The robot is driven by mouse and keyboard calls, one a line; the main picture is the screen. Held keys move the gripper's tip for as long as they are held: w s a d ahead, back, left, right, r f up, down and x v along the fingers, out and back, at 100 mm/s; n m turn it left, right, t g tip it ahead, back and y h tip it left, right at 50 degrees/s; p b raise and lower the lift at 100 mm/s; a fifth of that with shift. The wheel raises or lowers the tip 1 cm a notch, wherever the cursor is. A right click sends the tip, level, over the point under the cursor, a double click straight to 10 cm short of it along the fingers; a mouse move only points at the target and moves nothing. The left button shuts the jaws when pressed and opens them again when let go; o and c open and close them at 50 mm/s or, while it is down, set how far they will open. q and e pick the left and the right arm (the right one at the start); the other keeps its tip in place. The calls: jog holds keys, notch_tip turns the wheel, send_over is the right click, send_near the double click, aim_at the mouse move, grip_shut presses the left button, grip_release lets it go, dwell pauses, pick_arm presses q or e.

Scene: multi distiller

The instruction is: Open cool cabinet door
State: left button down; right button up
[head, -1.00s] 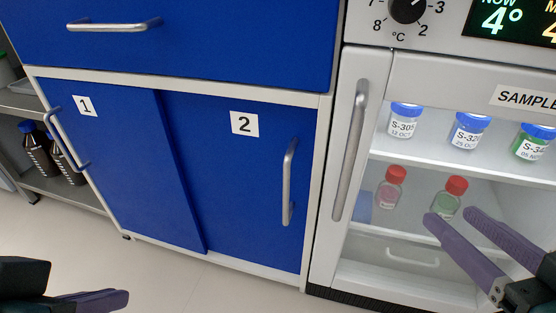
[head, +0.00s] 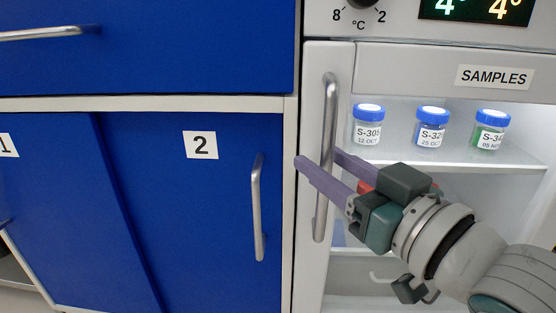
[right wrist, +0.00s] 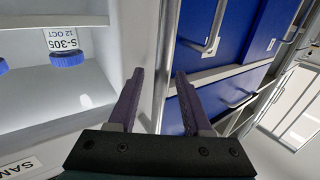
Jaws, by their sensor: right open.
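The cool cabinet door (head: 313,262) is a pale frame with a see-through front, and it looks shut. Its long upright silver handle (head: 328,105) is on the door's left side. My right gripper (head: 318,157) is open at the handle's middle, with one finger crossing in front of the bar and the other just right of it. In the right wrist view, the bar (right wrist: 170,45) runs between the spread fingers (right wrist: 159,74). I cannot tell whether they touch it. My left gripper is out of view.
Blue cabinets with sliding door 2 (head: 180,220) and its handle (head: 258,205) stand close on the left. Behind the clear front, jars with blue lids (head: 432,128) stand on a shelf. A SAMPLES label (head: 494,77) is above.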

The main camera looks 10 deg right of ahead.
jog(key=shift+w, duration=0.2)
jog(key=shift+c, duration=0.2)
grip_shut()
dwell(1.2)
